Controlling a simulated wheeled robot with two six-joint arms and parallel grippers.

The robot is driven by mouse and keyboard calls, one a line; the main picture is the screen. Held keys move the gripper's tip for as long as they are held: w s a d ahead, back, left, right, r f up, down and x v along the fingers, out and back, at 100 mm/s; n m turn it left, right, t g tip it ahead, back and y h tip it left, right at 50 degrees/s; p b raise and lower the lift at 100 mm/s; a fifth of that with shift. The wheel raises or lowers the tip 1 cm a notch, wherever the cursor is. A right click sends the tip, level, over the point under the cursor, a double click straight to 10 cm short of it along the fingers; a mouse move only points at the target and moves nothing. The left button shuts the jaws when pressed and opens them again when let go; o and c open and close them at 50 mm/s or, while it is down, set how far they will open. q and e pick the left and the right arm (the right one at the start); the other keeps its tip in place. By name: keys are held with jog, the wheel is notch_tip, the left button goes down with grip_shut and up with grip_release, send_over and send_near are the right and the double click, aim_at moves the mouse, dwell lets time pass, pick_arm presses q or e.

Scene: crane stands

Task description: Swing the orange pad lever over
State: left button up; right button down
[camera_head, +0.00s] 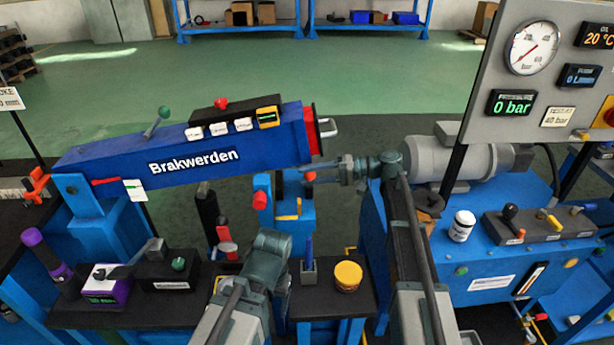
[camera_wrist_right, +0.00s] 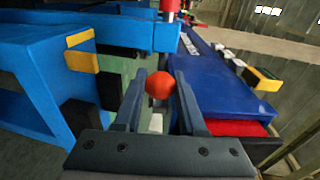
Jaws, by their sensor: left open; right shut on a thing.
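An orange-red ball knob (camera_wrist_right: 160,85) sits between the finger ends of my right gripper (camera_wrist_right: 158,95) in the right wrist view. The rod under the knob is mostly hidden. My left gripper (camera_head: 274,255) is low in the middle of the head view, apart from the knob. It is open, and its fingertips are hard to make out.
The blue boom (camera_head: 228,165) lies just left of my right gripper. A blue stand (camera_head: 290,235) is below it. A black table holds a yellow-lidded jar (camera_head: 348,276). A grey motor (camera_head: 440,160) and gauge panel (camera_head: 480,60) are at right.

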dwell(0.4)
jog(key=shift+c, duration=2.4)
grip_release()
jog(key=d+r+p, duration=0.2)
jog(key=d, duration=1.1)
jog(key=shift+s+d, duration=0.3)
jog(key=shift+d, duration=0.1)
jog(key=shift+s+a, duration=0.1)
